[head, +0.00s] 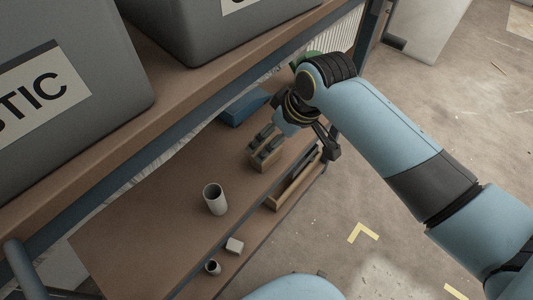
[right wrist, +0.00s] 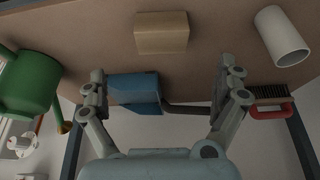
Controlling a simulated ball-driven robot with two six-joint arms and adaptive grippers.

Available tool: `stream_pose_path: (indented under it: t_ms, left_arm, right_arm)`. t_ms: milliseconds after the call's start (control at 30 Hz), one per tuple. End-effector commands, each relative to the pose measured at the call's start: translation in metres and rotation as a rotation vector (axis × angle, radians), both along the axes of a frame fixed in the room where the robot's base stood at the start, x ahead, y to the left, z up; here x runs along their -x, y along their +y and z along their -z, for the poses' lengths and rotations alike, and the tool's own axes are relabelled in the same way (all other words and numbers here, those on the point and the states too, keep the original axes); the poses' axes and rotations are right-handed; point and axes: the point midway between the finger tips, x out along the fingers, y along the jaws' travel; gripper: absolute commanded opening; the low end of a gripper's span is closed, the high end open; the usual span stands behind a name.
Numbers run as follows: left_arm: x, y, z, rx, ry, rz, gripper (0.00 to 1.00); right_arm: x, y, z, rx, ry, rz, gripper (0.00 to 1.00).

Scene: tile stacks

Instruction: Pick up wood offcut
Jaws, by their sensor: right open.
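The wood offcut (head: 264,162) is a small tan block lying on the brown lower shelf. In the right wrist view the offcut (right wrist: 162,32) shows at the top, just beyond the fingertips and roughly centred between them. My right gripper (head: 266,143) reaches in over the shelf, and its fingers partly cover the offcut in the head view. In the right wrist view the gripper (right wrist: 165,78) has its fingers wide apart with nothing held between them. My left gripper is not in view.
A blue dustpan (right wrist: 134,90), a red-handled brush (right wrist: 270,112) and a green watering can (right wrist: 28,85) are near. Grey bins (head: 75,130) sit on the shelf above.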

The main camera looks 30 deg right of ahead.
Motion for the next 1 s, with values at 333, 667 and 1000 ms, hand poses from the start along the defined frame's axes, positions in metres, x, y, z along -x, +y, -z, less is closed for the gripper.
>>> stream_pose_path:
  t_ms: [333,667,1000]
  left_arm:
    - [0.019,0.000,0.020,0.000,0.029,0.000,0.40]
    - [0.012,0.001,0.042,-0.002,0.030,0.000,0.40]
    - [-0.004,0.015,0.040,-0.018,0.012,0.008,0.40]
  right_arm:
    - [-0.016,0.005,0.046,0.000,0.003,0.001,0.99]
    - [-0.026,0.011,0.091,-0.001,0.004,0.001,0.99]
    - [-0.029,0.011,0.093,0.000,0.002,0.001,0.95]
